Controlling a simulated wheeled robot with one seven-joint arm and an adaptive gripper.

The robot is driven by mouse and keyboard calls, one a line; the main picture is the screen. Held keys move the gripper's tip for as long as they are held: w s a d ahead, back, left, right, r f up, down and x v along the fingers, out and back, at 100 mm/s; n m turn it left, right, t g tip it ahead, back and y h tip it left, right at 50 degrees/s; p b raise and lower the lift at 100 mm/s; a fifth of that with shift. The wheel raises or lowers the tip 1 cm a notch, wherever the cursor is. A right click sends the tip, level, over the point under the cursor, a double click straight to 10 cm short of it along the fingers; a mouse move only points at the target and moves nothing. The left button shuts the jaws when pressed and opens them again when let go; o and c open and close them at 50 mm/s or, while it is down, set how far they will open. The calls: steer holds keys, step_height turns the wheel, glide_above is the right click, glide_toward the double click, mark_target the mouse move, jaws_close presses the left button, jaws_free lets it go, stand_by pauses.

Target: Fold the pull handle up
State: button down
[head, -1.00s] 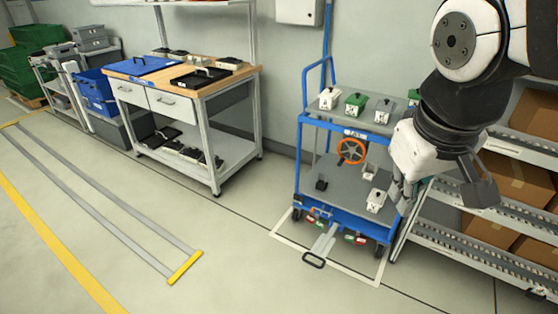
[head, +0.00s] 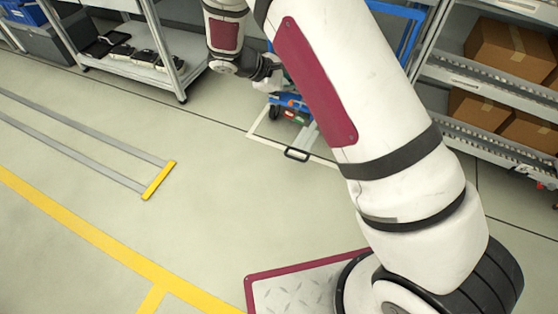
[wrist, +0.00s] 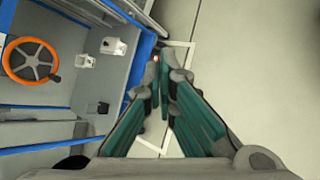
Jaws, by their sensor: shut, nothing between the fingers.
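My arm covers most of the cart in the head view. My gripper (wrist: 163,72) is shut and empty, with its green-padded fingers together in the wrist view.
In the wrist view the cart's shelf carries an orange handwheel (wrist: 33,60), white blocks (wrist: 113,46) and a dark block (wrist: 102,107). A roller rack with cardboard boxes (head: 510,52) stands at the right. The floor in front is clear.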

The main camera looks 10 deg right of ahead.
steer(key=w+a+f+n+t+h+b, duration=0.1)
steer(key=w+a+f+n+b, duration=0.1)
steer(key=f, duration=0.7)
steer(key=w+a+f+n+t+b, duration=0.1)
steer(key=f+n+t+b, duration=0.15)
steer(key=f, duration=0.65)
steer(key=w+a+f+n+t+h+b, duration=0.1)
steer(key=w+a+f+n+b, duration=0.15)
steer(key=f, duration=0.65)
steer(key=s+a+f+n+t+y+b, duration=0.1)
steer(key=s+f+n+t+b, duration=0.1)
steer(key=f, duration=1.1)
steer(key=s+a+f+n+t+y+b, duration=0.2)
steer(key=f+n+b, duration=0.3)
steer(key=f, duration=0.8)
steer(key=n+t, duration=0.1)
steer(key=n, duration=0.1)
steer(key=shift+a+f+n, duration=0.25)
steer(key=shift+n, duration=0.05)
steer(key=shift+t, duration=0.25)
steer(key=w+d+r+b, duration=0.1)
steer(key=w+d+b, duration=0.3)
steer(key=w+d, duration=0.3)
steer(key=shift+w+r+b, duration=0.15)
steer(key=shift+w+b, duration=0.2)
steer(key=shift+w, duration=0.7)
